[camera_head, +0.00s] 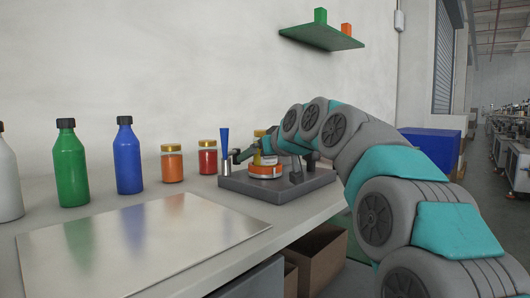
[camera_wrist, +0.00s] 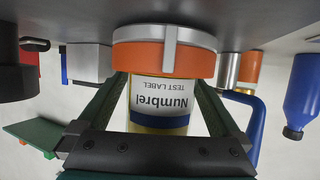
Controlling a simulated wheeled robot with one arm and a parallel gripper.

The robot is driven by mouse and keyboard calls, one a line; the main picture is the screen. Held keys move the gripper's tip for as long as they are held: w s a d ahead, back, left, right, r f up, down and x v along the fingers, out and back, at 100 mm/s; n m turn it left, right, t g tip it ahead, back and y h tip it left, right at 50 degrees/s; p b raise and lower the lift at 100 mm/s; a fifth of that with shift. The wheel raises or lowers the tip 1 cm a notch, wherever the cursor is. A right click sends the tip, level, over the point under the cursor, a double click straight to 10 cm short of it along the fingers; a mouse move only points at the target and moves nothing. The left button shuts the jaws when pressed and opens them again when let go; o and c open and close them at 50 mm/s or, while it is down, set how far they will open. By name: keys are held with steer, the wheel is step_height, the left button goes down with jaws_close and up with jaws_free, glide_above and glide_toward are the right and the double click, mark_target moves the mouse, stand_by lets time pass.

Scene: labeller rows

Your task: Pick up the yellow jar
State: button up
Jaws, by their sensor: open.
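The yellow jar (camera_wrist: 157,122) stands on the orange-and-grey round plate (camera_wrist: 185,58) of the labeller, upside down in the wrist view. It wears a white label with a blue band, reading "Numbrel TEST LABEL". My gripper (camera_wrist: 160,92) is open, with one dark green finger on each side of the jar. I cannot tell whether either finger touches it. In the head view a bit of yellow (camera_head: 258,159) shows above the orange plate (camera_head: 264,171). My arm hides most of the jar and gripper there.
The grey labeller base (camera_head: 245,188) has a blue-handled lever (camera_head: 225,139) at its left. An orange jar (camera_head: 172,165), a red jar (camera_head: 208,158), a blue bottle (camera_head: 129,158) and a green bottle (camera_head: 70,166) stand further left. A metal sheet (camera_head: 140,240) lies in front.

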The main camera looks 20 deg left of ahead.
steer(key=shift+c, duration=0.4)
steer(key=c, duration=1.5)
jaws_close()
steer(key=shift+r, duration=0.1)
